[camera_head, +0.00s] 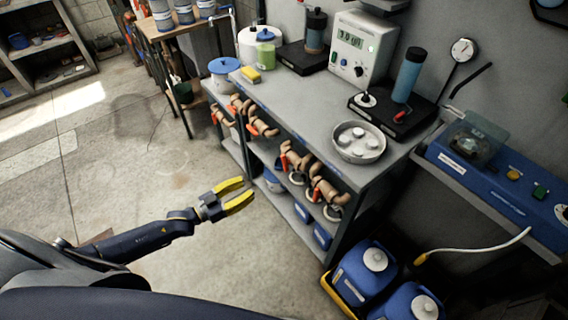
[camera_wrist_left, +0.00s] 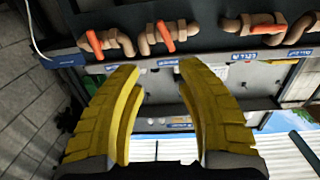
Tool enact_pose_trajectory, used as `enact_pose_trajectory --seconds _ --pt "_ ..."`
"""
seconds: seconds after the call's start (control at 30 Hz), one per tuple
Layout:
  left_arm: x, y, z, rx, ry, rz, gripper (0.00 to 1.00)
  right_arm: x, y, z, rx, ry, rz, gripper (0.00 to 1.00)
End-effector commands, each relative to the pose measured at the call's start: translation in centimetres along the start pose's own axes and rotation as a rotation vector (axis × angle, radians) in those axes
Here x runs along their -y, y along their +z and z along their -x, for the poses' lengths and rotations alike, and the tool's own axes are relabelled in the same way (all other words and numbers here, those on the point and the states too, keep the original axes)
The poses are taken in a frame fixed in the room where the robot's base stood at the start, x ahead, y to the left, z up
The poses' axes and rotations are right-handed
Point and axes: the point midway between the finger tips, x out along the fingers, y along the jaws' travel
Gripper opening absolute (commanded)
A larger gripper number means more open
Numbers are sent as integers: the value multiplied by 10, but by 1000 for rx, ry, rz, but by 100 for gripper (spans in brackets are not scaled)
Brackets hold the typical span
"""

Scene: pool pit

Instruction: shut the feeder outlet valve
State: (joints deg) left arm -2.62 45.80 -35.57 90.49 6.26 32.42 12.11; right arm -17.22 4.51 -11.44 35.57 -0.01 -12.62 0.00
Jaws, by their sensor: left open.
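Several tan pipe valves with orange-red lever handles line the front of the grey bench. In the head view they include a far valve (camera_head: 262,126), a middle valve (camera_head: 294,160) and a near valve (camera_head: 328,192). I cannot tell which one is the feeder outlet valve. In the left wrist view, one orange handle (camera_wrist_left: 94,44) and another orange handle (camera_wrist_left: 165,36) show beyond the fingers. My left gripper (camera_head: 246,194), with yellow fingers, is open and empty, left of the bench front and apart from the valves. It also shows in the left wrist view (camera_wrist_left: 160,68). My right gripper is out of view.
The bench top (camera_head: 285,97) holds a white meter (camera_head: 361,48), a dish of white pucks (camera_head: 358,142) and a blue cylinder (camera_head: 408,75). Blue canisters (camera_head: 362,275) stand at the bench's near end. The concrete floor (camera_head: 150,165) around my left arm is clear.

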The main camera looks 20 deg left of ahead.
Motion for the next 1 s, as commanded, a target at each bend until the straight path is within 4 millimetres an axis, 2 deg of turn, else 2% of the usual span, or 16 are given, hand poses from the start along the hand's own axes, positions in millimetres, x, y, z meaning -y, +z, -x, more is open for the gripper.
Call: enact_pose_trajectory --seconds 0.1,0.2,0.47,0.67,1.0 --pt "4 -1 0 -12 -30 207 36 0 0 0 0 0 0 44" --pt "7 -2 0 -18 -42 304 36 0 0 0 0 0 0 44" --pt "8 -2 -11 -22 -41 363 36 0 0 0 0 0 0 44" --pt "9 -3 -41 -23 -41 360 36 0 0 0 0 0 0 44" --pt "12 -4 -104 -23 -41 359 36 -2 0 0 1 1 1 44"
